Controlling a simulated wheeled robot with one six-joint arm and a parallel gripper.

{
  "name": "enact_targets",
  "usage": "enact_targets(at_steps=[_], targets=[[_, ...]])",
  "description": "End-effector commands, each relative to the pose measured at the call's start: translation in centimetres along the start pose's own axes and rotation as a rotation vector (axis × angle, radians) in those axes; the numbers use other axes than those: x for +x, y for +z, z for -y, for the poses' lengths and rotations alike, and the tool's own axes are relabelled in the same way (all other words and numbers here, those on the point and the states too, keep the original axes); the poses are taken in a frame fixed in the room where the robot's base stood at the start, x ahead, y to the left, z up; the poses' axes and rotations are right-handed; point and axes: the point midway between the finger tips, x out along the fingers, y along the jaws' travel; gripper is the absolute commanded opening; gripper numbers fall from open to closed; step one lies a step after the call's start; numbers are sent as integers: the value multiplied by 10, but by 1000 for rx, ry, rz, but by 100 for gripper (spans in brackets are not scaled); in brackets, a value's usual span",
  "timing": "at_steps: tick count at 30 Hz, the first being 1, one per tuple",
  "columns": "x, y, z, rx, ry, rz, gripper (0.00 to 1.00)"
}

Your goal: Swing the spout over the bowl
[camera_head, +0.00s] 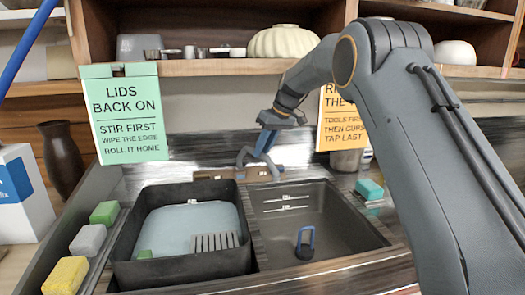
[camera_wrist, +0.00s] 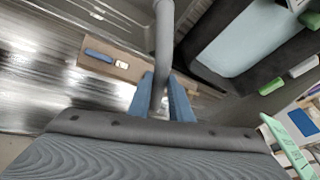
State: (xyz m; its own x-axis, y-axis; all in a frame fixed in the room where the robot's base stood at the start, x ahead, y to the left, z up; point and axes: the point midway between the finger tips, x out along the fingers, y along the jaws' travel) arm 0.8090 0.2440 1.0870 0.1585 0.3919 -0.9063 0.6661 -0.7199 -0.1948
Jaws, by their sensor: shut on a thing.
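The spout (camera_wrist: 164,40) is a grey tube. In the wrist view it runs up from between my blue fingertips to the top edge, between the two sink bowls. My gripper (camera_wrist: 160,97) is shut on it. In the head view my gripper (camera_head: 265,143) is at the back of the sink, with the grey spout (camera_head: 243,156) beside and below it; part is hidden behind the fingers. The right sink bowl (camera_head: 345,226) is dark and open, with a blue-handled item (camera_head: 305,243) in it. On the left stands a dark tub (camera_head: 180,268) holding pale blue water.
Green, grey and yellow sponges (camera_head: 88,240) line the left edge. A teal sponge (camera_head: 369,189) and a metal cup (camera_head: 345,161) are at the right. A green sign (camera_head: 124,115) and an orange sign (camera_head: 342,120) hang behind. A wooden shelf (camera_head: 215,67) is above.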

Motion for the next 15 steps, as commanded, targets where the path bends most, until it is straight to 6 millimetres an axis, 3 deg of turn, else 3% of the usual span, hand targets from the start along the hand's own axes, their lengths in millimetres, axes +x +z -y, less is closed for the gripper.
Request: enact_targets(at_steps=[1,2,4,15], targets=[[0,-1,1,0,0,-3,0],[0,-1,1,0,0,-3,24],[0,-1,1,0,0,-3,35],[-4,0,-1,2,1,-3,37]])
